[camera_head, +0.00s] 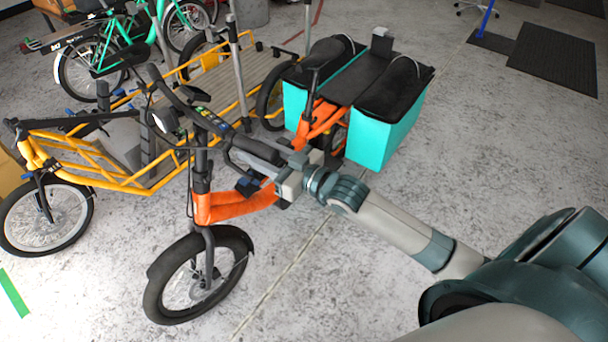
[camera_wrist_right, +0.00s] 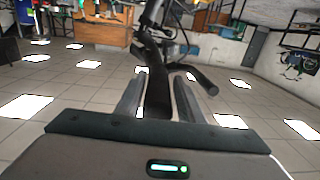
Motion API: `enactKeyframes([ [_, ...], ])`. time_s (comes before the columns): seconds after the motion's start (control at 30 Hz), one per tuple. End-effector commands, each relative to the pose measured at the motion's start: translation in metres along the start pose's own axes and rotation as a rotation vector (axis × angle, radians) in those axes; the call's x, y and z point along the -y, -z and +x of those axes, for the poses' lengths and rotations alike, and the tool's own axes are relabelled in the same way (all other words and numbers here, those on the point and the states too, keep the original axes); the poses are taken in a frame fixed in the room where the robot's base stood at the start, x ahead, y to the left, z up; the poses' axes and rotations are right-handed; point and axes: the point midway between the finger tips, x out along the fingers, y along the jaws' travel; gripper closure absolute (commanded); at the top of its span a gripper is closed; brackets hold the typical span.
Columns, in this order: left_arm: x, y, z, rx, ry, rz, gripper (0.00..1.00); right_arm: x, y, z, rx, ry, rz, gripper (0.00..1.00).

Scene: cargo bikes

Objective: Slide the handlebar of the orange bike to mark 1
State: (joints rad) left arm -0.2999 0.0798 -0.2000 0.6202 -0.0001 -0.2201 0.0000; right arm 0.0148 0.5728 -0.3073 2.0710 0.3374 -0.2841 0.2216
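The orange bike (camera_head: 236,205) stands upright in the middle of the head view, with its front wheel toward me. Its black handlebar (camera_head: 255,149) runs from the upper left to a grip at my right gripper (camera_head: 266,168). A dark stem (camera_head: 201,172) rises from the frame below it. In the right wrist view, the gripper's two fingers (camera_wrist_right: 158,90) lie along both sides of the dark handlebar (camera_wrist_right: 157,62), with no clear gap. The gripper looks shut on it. No mark 1 can be read. My left gripper is not in view.
Turquoise panniers (camera_head: 385,139) with black tops hang at the orange bike's rear. A yellow cargo bike (camera_head: 90,171) stands close on the left, a green bike (camera_head: 84,68) behind it. A black mat (camera_head: 553,55) lies at the back right. Floor in front is clear.

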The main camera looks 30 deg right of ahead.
Motion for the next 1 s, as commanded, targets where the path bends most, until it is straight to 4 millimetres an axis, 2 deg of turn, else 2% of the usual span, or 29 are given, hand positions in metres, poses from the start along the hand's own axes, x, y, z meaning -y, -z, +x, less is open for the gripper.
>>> enactKeyframes([
  [0.3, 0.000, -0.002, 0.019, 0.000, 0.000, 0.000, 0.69, 0.000, -0.005, -0.055, 0.003, 0.000, 0.000, 0.65],
  [0.6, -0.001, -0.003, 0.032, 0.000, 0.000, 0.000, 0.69, 0.000, -0.005, -0.100, 0.004, 0.000, 0.001, 0.65],
  [0.8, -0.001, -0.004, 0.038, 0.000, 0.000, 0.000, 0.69, 0.000, -0.004, -0.125, 0.005, 0.000, 0.002, 0.65],
  [1.0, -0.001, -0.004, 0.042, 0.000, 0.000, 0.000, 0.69, 0.000, -0.004, -0.141, 0.005, 0.000, 0.002, 0.65],
])
